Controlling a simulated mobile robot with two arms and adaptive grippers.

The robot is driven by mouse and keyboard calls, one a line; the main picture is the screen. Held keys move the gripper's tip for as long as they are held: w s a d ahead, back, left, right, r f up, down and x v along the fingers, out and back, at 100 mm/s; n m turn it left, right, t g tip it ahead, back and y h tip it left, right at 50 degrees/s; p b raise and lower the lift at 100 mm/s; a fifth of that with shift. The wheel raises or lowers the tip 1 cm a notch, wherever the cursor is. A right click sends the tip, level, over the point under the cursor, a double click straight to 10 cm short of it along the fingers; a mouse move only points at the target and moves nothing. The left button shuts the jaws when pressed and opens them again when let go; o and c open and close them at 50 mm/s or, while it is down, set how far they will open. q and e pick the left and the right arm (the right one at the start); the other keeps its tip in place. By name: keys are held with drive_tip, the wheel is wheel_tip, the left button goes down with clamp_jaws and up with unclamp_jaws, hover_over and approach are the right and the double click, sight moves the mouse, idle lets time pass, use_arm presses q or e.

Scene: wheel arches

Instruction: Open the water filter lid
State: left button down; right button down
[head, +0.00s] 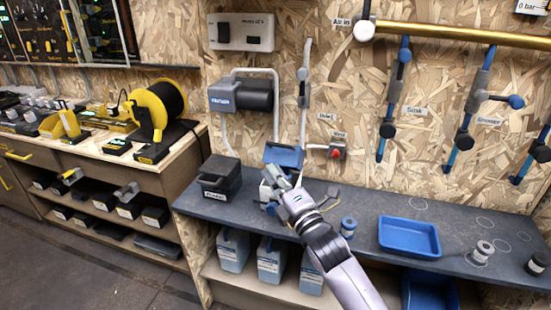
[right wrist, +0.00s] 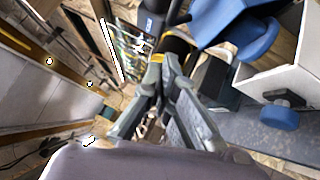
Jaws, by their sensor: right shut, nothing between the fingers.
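The water filter has a blue lid (head: 284,156) and a pale body that is largely hidden behind my right gripper in the head view. It stands on the dark grey bench against the wall. My right gripper (head: 272,180) is shut and empty, in front of the filter and below its lid. In the right wrist view the shut fingers (right wrist: 166,68) are beside the filter. That view shows the blue lid (right wrist: 232,18), the white body (right wrist: 295,70) and a blue knob (right wrist: 280,117). Whether the fingers touch the filter I cannot tell. My left gripper is not in view.
A black box (head: 219,178) stands left of the filter. A blue tray (head: 409,237) and small spools (head: 348,226) lie to the right on the bench. Pipes and a red-knobbed valve (head: 337,151) are on the wall behind. Jugs (head: 271,262) stand on the shelf below.

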sight(275, 157)
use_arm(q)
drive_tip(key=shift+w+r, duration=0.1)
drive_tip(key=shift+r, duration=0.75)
use_arm(e)
drive_tip(key=shift+w+d+r, duration=0.1)
drive_tip(key=shift+w+r, duration=0.15)
drive_tip(key=shift+w, duration=0.6)
drive_tip(key=shift+w+r, duration=0.3)
drive_tip(key=shift+w, duration=0.6)
drive_tip(key=shift+w+d+r, duration=0.1)
drive_tip(key=shift+w+r, duration=0.15)
drive_tip(key=shift+w, duration=0.6)
